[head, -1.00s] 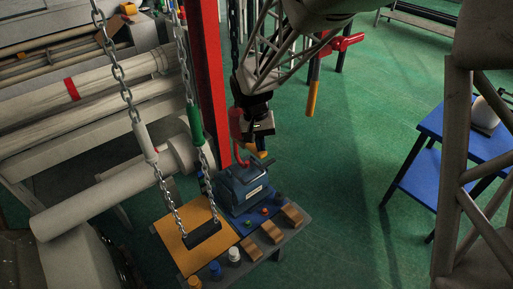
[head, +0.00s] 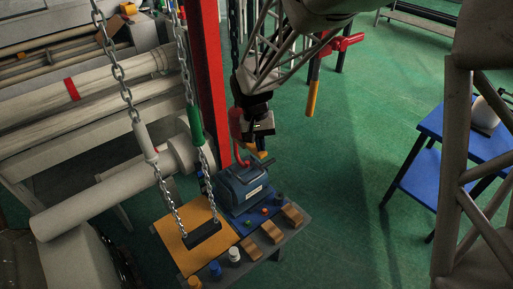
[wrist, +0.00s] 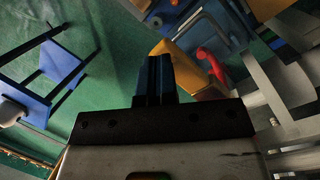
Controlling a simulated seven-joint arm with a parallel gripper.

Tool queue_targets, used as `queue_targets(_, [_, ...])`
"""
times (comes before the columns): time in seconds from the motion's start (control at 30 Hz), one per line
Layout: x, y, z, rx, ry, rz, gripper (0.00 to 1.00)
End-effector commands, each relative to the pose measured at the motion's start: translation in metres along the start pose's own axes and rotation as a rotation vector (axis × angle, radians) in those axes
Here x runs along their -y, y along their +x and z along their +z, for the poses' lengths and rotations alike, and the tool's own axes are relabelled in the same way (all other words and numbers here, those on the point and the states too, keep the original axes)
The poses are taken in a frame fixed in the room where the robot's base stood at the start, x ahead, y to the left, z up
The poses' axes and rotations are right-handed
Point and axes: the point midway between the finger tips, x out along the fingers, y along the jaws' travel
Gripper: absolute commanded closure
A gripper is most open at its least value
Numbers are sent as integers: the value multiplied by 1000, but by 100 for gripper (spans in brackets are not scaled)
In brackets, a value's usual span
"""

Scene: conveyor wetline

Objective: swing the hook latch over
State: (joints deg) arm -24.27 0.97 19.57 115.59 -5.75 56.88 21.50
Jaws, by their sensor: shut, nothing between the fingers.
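A blue box-shaped housing (head: 242,186) with a pale label stands on the small worktable. A red curved piece, which looks like the hook latch, rises at the housing's upper left (head: 241,161); red also shows right of my fingers in the wrist view (wrist: 210,64). My gripper (head: 262,150) is above the housing, pointing down. In the wrist view its dark fingers (wrist: 155,78) are together with nothing between them. They appear apart from the red piece, though I cannot tell the depth. The latch's far end is hidden.
Two chains hang in front of the worktable (head: 165,228), joined by a dark bar (head: 202,233). A red post (head: 210,85) stands close left of my gripper. Small knobs and wooden blocks (head: 271,232) line the table's front. Green floor is clear to the right, before a blue table (head: 440,125).

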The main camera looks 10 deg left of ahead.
Motion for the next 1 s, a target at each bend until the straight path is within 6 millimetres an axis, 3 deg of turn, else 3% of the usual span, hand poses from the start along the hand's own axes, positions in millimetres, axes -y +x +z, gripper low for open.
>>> queue_targets(1.0, [0,9,0,0,0,0,100])
